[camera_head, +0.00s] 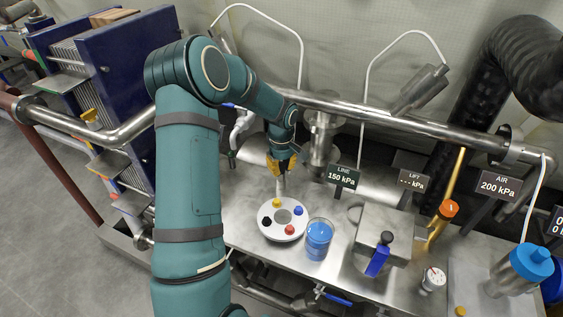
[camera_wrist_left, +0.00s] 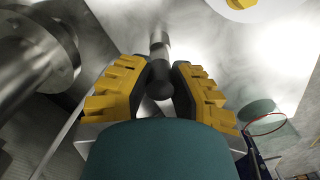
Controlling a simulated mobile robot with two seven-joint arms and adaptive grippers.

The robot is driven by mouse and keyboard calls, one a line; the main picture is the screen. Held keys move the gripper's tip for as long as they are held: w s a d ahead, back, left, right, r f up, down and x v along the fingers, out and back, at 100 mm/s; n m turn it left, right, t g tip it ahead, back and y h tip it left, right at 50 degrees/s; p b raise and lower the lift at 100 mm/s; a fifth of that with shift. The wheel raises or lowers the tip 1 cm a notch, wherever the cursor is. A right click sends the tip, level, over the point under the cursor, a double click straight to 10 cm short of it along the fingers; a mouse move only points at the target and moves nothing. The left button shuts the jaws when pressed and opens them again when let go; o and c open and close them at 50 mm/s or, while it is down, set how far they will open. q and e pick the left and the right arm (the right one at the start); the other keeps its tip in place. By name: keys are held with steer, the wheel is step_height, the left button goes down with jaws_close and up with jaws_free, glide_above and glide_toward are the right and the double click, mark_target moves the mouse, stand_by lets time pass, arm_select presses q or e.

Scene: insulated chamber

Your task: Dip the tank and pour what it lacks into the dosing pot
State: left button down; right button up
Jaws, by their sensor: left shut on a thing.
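My left gripper (camera_head: 283,168) is over the steel bench, behind a round white disc (camera_head: 268,233) with coloured knobs. It is shut on a metal rod (camera_head: 280,186) with a dark ball knob (camera_wrist_left: 160,86), seen between its yellow fingers in the left wrist view. I cannot tell whether the rod's lower end is seated in something. A clear beaker (camera_head: 319,240) of blue liquid stands right of the disc. Which vessels are the tank and the dosing pot is not clear to me. My right gripper is not in view.
A steel box (camera_head: 384,226) with a blue lever (camera_head: 377,262) stands right of the beaker. A steel pipe (camera_head: 400,118) runs across behind. Signs read LINE 150 kPa (camera_head: 343,176) and AIR 200 kPa (camera_head: 499,185). A blue-topped canister (camera_head: 508,279) and small dial (camera_head: 433,279) are at right.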

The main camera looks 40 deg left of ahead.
mark_target(282, 172)
arm_select(q)
step_height(282, 172, down, 4)
steer(key=shift+r+b, duration=0.15)
steer(key=shift+b, duration=0.55)
steer(key=shift+s, duration=0.1)
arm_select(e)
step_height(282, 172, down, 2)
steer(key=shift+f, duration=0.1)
arm_select(q)
steer(key=shift+d, duration=0.1)
steer(key=c, duration=0.8)
jaws_free()
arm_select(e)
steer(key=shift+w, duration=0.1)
arm_select(q)
step_height(282, 172, up, 12)
